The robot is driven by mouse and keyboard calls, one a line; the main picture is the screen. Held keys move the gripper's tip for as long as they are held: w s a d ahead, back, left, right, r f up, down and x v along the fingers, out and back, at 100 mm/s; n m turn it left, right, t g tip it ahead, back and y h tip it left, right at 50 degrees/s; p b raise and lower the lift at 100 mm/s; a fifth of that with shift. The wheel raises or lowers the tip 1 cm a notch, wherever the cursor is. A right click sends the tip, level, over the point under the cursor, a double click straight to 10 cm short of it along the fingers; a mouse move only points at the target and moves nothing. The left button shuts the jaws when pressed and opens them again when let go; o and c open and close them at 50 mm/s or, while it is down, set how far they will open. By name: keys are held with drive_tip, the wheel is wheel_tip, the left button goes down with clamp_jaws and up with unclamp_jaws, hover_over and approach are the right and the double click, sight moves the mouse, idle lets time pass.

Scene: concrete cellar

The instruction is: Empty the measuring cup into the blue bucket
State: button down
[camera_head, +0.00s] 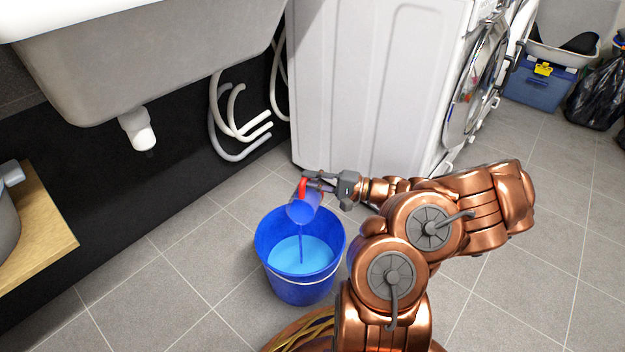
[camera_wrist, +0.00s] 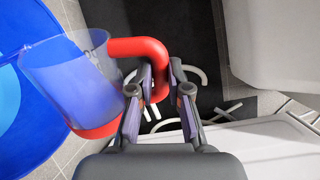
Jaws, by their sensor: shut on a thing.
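The blue bucket (camera_head: 265,258) stands on the tiled floor and has light blue liquid inside. The measuring cup (camera_head: 302,209) is clear with a red handle and is tilted above the bucket. A thin stream of liquid runs from it down into the bucket. My gripper (camera_head: 308,181) is shut on the cup's red handle, above the bucket's far rim. In the wrist view my gripper (camera_wrist: 160,92) has its fingers at the handle of the cup (camera_wrist: 70,80), and part of the bucket (camera_wrist: 30,25) shows behind it. How much liquid is left in the cup is unclear.
A grey sink (camera_head: 150,55) hangs at the upper left, with white hoses (camera_head: 235,125) on the dark wall. A white washing machine (camera_head: 375,80) stands behind my gripper. A wooden surface (camera_head: 40,225) is at the left edge. The floor right of my arm is clear.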

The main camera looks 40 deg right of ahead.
drive_tip(key=shift+s+a+r+n+b, duration=0.15)
drive_tip(key=shift+s+a+n+b, duration=0.2)
drive_tip(key=shift+n+b, duration=0.25)
drive_tip(key=shift+a+r, duration=0.1)
drive_tip(key=shift+a, duration=0.05)
drive_tip(key=shift+s+a+r+n, duration=0.25)
drive_tip(key=shift+s+a+n, duration=0.2)
drive_tip(key=shift+a+n, duration=0.15)
drive_tip(key=shift+w+d+m+p, duration=0.3)
drive_tip(key=shift+d+m+p, duration=0.1)
drive_tip(key=shift+p, duration=0.35)
drive_tip(key=shift+w+d+f+m+p, duration=0.6)
drive_tip(key=shift+d+m+p, duration=0.35)
drive_tip(key=shift+p, duration=0.25)
drive_tip(key=shift+w+d+f+m, duration=0.35)
drive_tip(key=shift+d+f+m, duration=0.1)
drive_tip(key=shift+m, duration=0.2)
